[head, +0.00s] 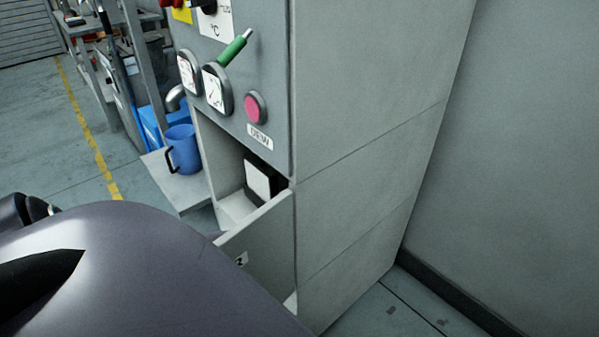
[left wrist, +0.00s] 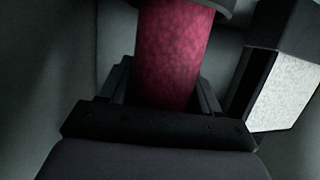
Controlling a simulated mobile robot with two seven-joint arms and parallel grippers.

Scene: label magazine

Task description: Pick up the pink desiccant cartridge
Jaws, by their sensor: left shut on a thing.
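The pink desiccant cartridge (left wrist: 177,45) shows close up in the left wrist view, a mottled pink-red cylinder with a grey cap at its top. My left gripper (left wrist: 165,85) is shut on it, with a dark finger on each side. Its lower end is hidden behind the gripper body. In the head view the cartridge and the left gripper cannot be made out; my large dark arm link covers the lower left. My right gripper is in neither view.
A grey cabinet (head: 350,130) has an open compartment with a lowered door (head: 265,240). Inside stands a white-faced, dark-sided block (head: 257,180), also close right of the cartridge in the wrist view (left wrist: 285,90). A blue mug (head: 183,150) sits on a side shelf (head: 180,190).

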